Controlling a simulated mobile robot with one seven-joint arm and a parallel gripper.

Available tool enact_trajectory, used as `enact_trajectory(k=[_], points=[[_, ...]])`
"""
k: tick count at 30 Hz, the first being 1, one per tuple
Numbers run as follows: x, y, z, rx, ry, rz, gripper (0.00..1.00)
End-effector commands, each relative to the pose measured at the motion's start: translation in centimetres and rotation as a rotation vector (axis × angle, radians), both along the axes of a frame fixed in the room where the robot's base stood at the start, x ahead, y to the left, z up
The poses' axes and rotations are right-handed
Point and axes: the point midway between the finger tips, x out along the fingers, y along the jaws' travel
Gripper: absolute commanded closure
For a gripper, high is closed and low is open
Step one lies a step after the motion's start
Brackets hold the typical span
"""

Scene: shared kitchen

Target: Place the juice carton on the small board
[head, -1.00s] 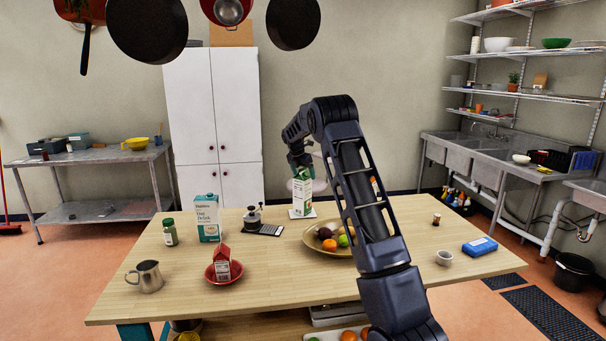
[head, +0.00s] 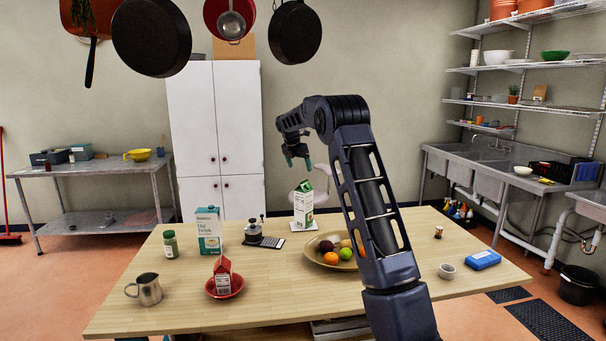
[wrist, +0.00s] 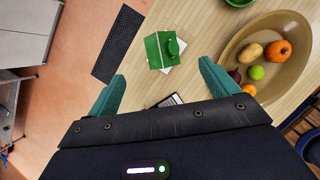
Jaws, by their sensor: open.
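The green and white juice carton (head: 304,205) stands upright on the small white board (head: 293,227) towards the back of the table.
A fruit bowl (head: 312,257) stands just right of the carton. A red carton (head: 222,277) sits in a red bowl (head: 238,285). Pans (head: 294,36) hang overhead.

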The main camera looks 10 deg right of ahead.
Motion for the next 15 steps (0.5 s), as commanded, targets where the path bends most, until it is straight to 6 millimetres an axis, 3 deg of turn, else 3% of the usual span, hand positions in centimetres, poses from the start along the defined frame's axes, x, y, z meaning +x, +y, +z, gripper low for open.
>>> enact_trajectory(k=[4,7,15], points=[[-1.2,-0.4,1.2,0.019,-0.012,-0.04,0.14],[-3.3,-1.2,2.8,0.056,-0.037,-0.117,0.14],[-11.9,-4.0,7.2,0.203,-0.121,-0.432,0.14]])
